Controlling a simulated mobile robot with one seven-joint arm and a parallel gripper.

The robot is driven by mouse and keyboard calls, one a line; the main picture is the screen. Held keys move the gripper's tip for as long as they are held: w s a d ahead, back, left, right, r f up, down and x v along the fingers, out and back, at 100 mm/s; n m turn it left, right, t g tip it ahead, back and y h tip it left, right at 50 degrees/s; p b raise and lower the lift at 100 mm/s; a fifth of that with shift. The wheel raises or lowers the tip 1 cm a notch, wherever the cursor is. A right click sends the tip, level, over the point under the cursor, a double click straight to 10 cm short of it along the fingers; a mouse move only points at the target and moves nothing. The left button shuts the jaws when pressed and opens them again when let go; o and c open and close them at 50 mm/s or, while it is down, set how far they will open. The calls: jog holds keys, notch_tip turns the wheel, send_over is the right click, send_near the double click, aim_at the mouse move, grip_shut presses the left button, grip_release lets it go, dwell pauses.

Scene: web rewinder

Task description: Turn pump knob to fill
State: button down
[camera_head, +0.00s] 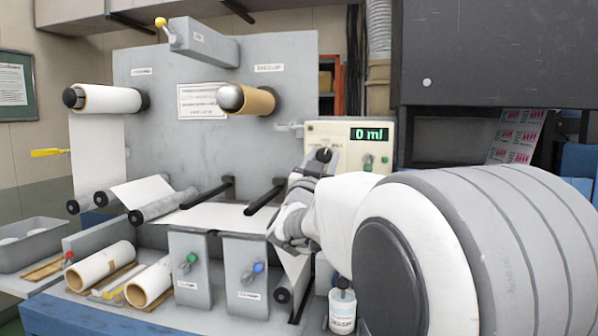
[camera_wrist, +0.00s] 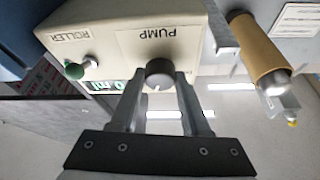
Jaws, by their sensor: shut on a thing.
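The cream pump box (camera_head: 345,168) stands at the centre right in the head view, with a green display (camera_head: 369,134) reading "0 ml". In the wrist view the picture is upside down and the box (camera_wrist: 120,40) carries the labels PUMP and ROLLER. The dark round pump knob (camera_wrist: 158,72) sits by the PUMP label, with a light mark on its face. My gripper (camera_wrist: 160,82) is shut on the pump knob, one finger on each side. In the head view my gripper (camera_head: 320,162) reaches the box front, and my arm hides the lower part of it.
A white bottle (camera_head: 342,308) stands below my arm. Two grey control boxes (camera_head: 190,268) stand at the front. Cardboard-cored rolls (camera_head: 258,101) and a dark cabinet (camera_head: 490,60) flank the pump box.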

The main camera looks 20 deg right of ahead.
jog(key=shift+m+g+h+b, duration=0.4)
jog(key=shift+m+g, duration=0.2)
jog(key=shift+m, duration=0.95)
jog(key=shift+m+g+h+b, duration=0.25)
jog(key=shift+m+g+h, duration=0.3)
jog(key=shift+m, duration=1)
jog(key=shift+g, duration=0.25)
jog(key=shift+c, duration=1.9)
grip_release()
jog(key=shift+a, duration=0.1)
jog(key=v, duration=1.7)
jog(key=shift+b, duration=0.35)
jog(key=shift+f, duration=0.15)
